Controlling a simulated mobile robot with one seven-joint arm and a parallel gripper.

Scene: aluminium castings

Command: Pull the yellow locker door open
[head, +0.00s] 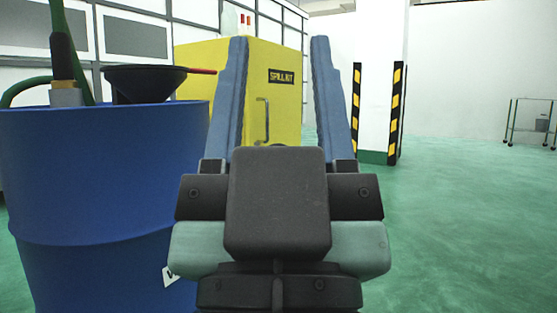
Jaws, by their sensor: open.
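The yellow locker (201,57) stands ahead, with a black "SPILL KIT" label on its front. Its door (285,107) faces me and looks closed. A grey upright bar handle (263,120) is on the door's left part. My gripper (279,45) is open, with its two blue fingers apart and pointing towards the locker. The handle shows between the fingers, and nothing is held. How far the fingertips are from the handle I cannot tell. The gripper's body hides the lower part of the locker.
A large blue drum (90,190) stands close on the left, with a black funnel (145,84) and a green hose on top. A white pillar with yellow-black guards (397,110) stands behind on the right. The green floor at right is clear up to a small trolley (528,122).

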